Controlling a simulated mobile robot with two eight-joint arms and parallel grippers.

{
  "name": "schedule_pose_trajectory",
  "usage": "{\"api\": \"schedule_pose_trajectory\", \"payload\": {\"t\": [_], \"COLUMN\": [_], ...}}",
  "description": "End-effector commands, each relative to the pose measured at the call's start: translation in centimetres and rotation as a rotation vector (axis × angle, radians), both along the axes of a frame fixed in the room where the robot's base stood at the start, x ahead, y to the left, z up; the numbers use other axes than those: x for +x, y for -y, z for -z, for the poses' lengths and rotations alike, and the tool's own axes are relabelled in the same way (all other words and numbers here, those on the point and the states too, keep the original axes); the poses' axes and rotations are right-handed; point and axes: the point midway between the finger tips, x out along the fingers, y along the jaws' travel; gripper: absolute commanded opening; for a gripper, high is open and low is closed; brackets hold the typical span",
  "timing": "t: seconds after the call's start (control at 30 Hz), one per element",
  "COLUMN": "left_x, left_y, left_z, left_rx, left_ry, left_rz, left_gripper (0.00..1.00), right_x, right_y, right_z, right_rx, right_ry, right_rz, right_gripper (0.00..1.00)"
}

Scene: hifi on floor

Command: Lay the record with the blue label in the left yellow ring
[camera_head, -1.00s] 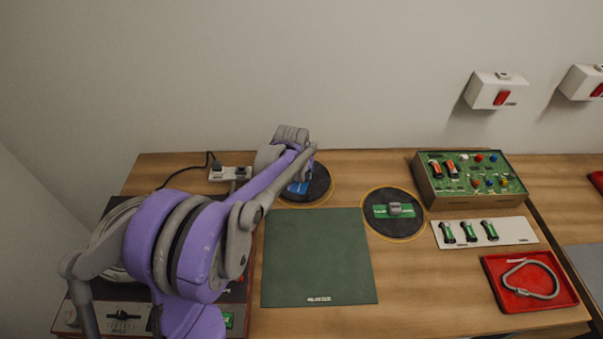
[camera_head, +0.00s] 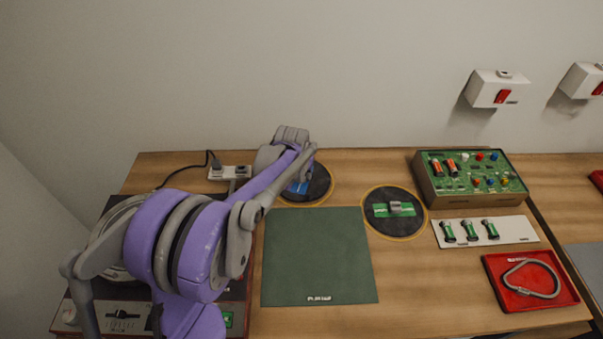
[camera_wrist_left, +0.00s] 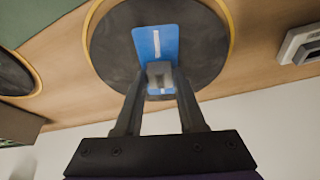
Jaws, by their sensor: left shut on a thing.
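The record with the blue label (camera_head: 320,184) lies flat inside the left yellow ring (camera_head: 331,192), partly hidden behind my left arm. In the left wrist view the dark record (camera_wrist_left: 205,50) fills most of the ring, with the blue label (camera_wrist_left: 145,42) and a grey grip block (camera_wrist_left: 160,73) at its middle. My left gripper (camera_wrist_left: 160,88) is shut on that grey block. A yellow rim (camera_wrist_left: 228,20) shows around the record. The right gripper is in no view.
A record with a green label (camera_head: 385,222) lies in the right yellow ring. A green mat (camera_head: 318,255) lies in front. A power strip (camera_head: 229,172), a green circuit box (camera_head: 470,180), a battery strip (camera_head: 510,231) and a red tray (camera_head: 495,266) stand around.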

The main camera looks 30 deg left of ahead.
Motion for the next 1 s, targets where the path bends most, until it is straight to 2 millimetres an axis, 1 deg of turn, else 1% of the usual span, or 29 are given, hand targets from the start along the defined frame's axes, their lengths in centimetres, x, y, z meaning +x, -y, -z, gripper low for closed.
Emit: {"api": "schedule_pose_trajectory", "payload": {"t": [0.6,0.9,0.93,1.0], "left_x": [0.01,0.01,0.02,0.0], "left_y": [0.0,0.0,0.0,0.0], "left_z": [0.76,0.78,0.77,0.77], "left_rx": [0.0,0.0,0.0,0.0], "left_ry": [0.0,0.0,0.0,0.0], "left_rz": [0.0,0.0,0.0,0.0], "left_gripper": [0.0,0.0,0.45,0.57], "right_x": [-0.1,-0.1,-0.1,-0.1], "right_y": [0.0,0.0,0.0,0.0], "right_z": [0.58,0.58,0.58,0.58], "right_rx": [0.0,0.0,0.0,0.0], "right_ry": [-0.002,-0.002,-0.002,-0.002], "right_rz": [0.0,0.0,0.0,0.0], "right_gripper": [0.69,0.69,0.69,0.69]}}
